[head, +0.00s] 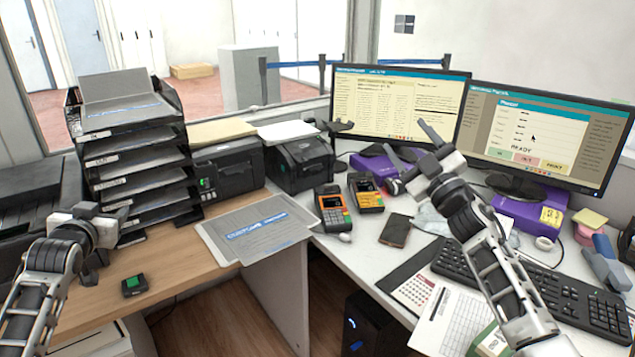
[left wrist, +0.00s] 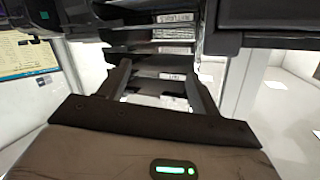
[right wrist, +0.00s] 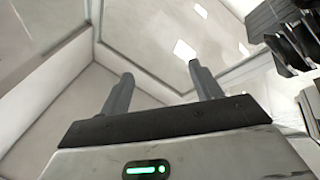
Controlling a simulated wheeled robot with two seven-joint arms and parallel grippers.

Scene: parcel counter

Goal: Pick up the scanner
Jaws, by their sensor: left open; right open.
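I cannot tell for certain which object is the scanner. A dark object (head: 628,240), cut off by the right edge of the head view, may be it, but its shape is unclear. My left gripper (head: 112,245) is open and empty above the wooden counter, in front of the black tray stack. The left wrist view shows its two fingers (left wrist: 157,72) apart, facing the trays. My right gripper (head: 406,156) is open and empty, raised in front of the monitors.
Two card terminals (head: 332,210) (head: 366,194) stand mid-desk near a dark phone (head: 395,230). A keyboard (head: 530,288) lies below the right arm. The tray stack (head: 140,160) and printers (head: 228,170) line the back left. A small black device (head: 133,285) lies on the open wooden counter.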

